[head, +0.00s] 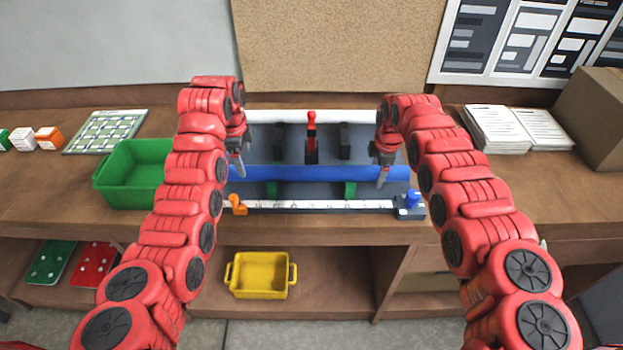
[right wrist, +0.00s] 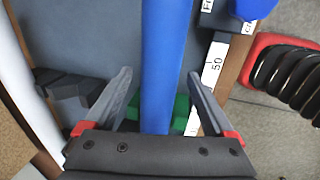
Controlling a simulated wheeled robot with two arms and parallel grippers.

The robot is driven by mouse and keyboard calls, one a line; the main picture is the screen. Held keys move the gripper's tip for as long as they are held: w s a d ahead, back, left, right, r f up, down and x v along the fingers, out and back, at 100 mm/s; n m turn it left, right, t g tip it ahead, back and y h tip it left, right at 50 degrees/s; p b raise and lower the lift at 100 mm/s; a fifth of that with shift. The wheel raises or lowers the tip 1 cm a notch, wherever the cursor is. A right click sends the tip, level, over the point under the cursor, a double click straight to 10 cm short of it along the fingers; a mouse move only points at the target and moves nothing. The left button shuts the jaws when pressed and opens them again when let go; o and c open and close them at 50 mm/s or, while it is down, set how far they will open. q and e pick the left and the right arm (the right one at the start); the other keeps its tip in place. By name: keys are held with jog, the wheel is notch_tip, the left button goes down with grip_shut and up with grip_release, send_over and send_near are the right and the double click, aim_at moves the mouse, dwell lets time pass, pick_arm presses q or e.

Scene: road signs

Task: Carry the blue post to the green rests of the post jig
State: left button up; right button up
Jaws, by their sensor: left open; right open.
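The blue post (head: 310,173) lies level across the front of the grey post jig (head: 300,148), over its green rests (head: 272,190) and (head: 350,190). It seems to sit in them, but its underside is hidden. My left gripper (head: 238,168) is open at the post's left end. My right gripper (head: 382,177) is open near its right end. In the right wrist view the post (right wrist: 166,65) runs between the spread fingers (right wrist: 162,95), with a gap on both sides, and a green rest (right wrist: 181,112) shows beneath it.
Behind the post are a white post (head: 300,116), black rests (head: 345,140) and a red-handled clamp (head: 311,130). A ruler strip (head: 320,205) with an orange stop (head: 238,204) and a blue-knobbed block (head: 411,204) runs in front. A green bin (head: 125,180) stands left.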

jog(key=shift+r, duration=0.25)
pick_arm(q)
jog(key=r, duration=0.2)
jog(key=s+r, duration=0.1)
jog(key=r, duration=0.2)
pick_arm(e)
notch_tip(320, 180, up, 11)
jog(key=s, duration=0.2)
jog(key=shift+s, duration=0.2)
pick_arm(q)
jog(key=shift+r, duration=0.1)
pick_arm(e)
jog(key=shift+r, duration=0.1)
pick_arm(q)
jog(key=shift+s, duration=0.1)
